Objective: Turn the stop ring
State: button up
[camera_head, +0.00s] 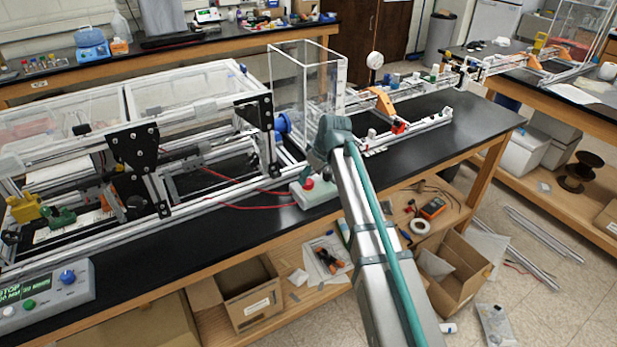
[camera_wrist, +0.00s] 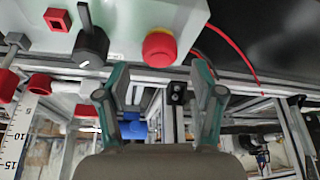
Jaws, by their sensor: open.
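A red round stop button with a yellow ring under it (camera_wrist: 160,46) sits on a pale control box (camera_wrist: 135,22) in the wrist view. The head view shows the red button (camera_head: 308,183) on its box (camera_head: 318,196) at the bench's front edge. My gripper (camera_wrist: 160,84) is open and empty, its two teal-and-dark fingers spread. In the picture the button lies just above and between the fingertips, apart from them. In the head view the end of my arm hangs just above and right of the box, and the fingers cannot be made out.
A black rotary knob (camera_wrist: 91,46) and a red square cap (camera_wrist: 57,19) share the box. Red wires (camera_wrist: 232,45) run beside it. The aluminium extrusion frame (camera_head: 215,190) and a clear box (camera_head: 305,85) stand close behind. Bare black bench (camera_head: 190,265) lies to the left.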

aim_at(308, 181)
jog(key=shift+p+x, duration=0.3)
jog(key=shift+x, duration=1.2)
jog(key=c, duration=1.1)
